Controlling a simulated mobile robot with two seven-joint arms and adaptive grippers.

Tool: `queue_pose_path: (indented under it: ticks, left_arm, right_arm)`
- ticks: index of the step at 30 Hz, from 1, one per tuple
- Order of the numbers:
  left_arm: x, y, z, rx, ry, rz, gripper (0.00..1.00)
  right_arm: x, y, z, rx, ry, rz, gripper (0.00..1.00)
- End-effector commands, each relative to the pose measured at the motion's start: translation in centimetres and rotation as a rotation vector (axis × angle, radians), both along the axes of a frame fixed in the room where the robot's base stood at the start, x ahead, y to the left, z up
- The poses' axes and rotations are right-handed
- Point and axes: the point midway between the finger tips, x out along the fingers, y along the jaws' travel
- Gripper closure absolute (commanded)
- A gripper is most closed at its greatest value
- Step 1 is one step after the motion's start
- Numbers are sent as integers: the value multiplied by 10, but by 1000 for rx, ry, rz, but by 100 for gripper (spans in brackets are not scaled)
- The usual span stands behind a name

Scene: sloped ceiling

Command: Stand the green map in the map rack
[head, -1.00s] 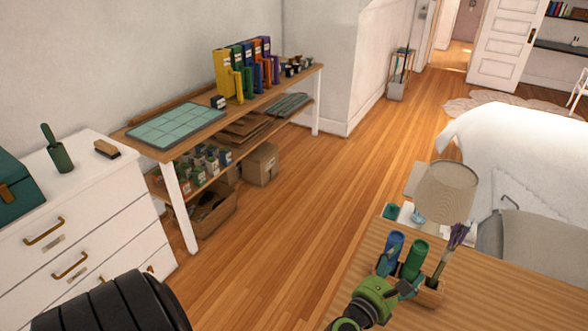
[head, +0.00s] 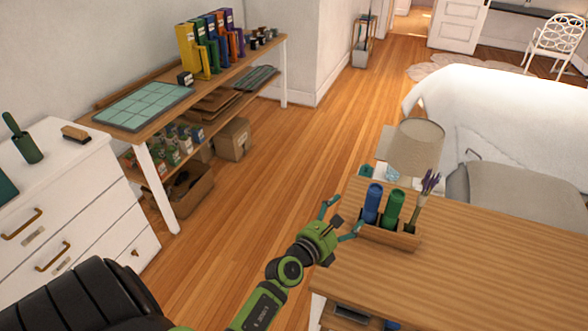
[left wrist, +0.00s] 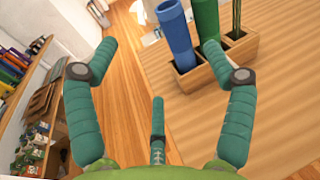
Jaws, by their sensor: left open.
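The green map (head: 393,208) is a rolled tube standing in a compartment of the wooden map rack (head: 402,240), on the near table. A blue map (head: 372,203) stands in the compartment to its left. In the left wrist view the green map (left wrist: 206,20) shows partly behind a finger, with the blue map (left wrist: 176,38) beside it and the rack (left wrist: 196,78) below. My left gripper (head: 345,216) is open and empty, just left of the rack and apart from the green map. My right gripper is not in view.
Purple flowers (head: 429,184) stand in the rack's right compartment. A lamp (head: 416,145) stands behind the rack. The table top (head: 480,255) is clear to the right. A shelf (head: 215,85) with binders and a white dresser (head: 75,190) stand along the left wall.

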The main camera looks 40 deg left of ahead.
Motion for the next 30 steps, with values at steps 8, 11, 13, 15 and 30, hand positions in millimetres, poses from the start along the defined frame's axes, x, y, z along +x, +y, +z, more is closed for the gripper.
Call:
queue_pose_path:
  ticks: [8, 11, 13, 15, 30]
  left_arm:
    - [1, 48, 10, -63, 76, -46, 17]
    - [2, 59, 14, -82, 100, -62, 17]
    - [2, 67, 16, -97, 117, -73, 17]
    - [2, 74, 19, -112, 133, -84, 17]
    - [5, 120, 42, -201, 250, -170, 17]
  right_arm:
    - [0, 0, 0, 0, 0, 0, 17]
    - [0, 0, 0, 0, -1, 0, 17]
    - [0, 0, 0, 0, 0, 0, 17]
    - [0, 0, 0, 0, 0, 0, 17]
    - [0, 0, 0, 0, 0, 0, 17]
